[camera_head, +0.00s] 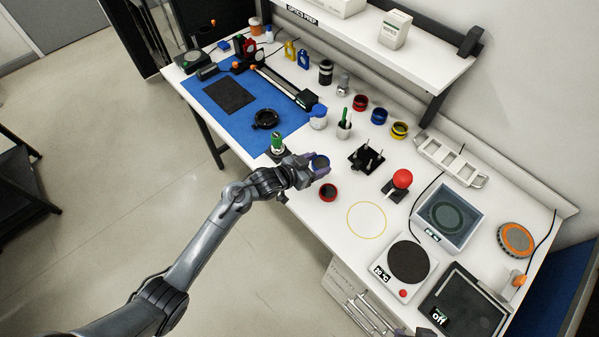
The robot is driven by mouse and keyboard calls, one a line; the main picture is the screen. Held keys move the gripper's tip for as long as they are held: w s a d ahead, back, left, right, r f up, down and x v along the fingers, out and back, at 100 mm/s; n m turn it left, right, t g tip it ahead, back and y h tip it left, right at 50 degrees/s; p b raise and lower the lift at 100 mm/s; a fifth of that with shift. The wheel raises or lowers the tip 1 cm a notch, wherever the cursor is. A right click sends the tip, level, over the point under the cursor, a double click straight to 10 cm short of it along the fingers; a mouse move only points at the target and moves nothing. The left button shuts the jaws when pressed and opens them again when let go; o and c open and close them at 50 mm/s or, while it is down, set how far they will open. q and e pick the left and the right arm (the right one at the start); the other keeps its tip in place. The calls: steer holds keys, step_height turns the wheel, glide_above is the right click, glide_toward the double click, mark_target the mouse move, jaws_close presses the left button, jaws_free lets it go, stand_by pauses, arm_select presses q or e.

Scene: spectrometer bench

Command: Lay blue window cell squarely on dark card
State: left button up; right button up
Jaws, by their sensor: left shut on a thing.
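My left gripper (316,167) is shut on the blue window cell (320,162), a short round piece with a blue rim and dark middle. It holds the cell over the front edge of the white bench, and the fingers partly hide it. The dark card (229,95) lies flat and bare on the blue mat (268,97), to the upper left of the gripper. My right gripper is not in view.
A black ring mount (266,119) and a green-topped post (277,143) stand between gripper and card. A dark rail (284,83) runs behind the card. A yellow circle (366,220) marks clear bench.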

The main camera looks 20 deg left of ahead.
arm_select(q)
steer(key=a+f, duration=0.2)
steer(key=a, duration=0.1)
steer(key=s+a+f, duration=0.1)
steer(key=a, duration=0.1)
steer(key=shift+f+p, duration=0.3)
steer(key=shift+f, duration=1.55)
steer(key=shift+f, duration=0.2)
steer(key=o, duration=1.1)
